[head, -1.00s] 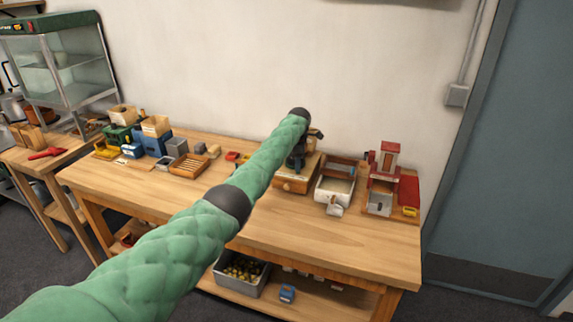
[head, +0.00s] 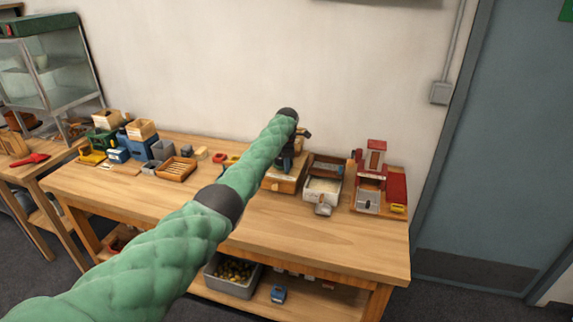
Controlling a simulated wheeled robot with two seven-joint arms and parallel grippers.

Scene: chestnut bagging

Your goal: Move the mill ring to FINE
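My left arm, in a green padded sleeve, comes in from the lower left and reaches over the bench. Its dark end and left gripper (head: 302,134) are just above the mill, small and partly merged with dark parts there; I cannot tell whether the fingers are open. The mill has a wooden box base (head: 283,184) and a dark upper part, mostly covered by my arm. The mill ring and any FINE mark are too small or hidden to make out. My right gripper is not in view.
The wooden bench (head: 300,232) has clear room along its front. A slatted tray (head: 176,169) and several small boxes stand left. A grey crate (head: 238,288) sits below.

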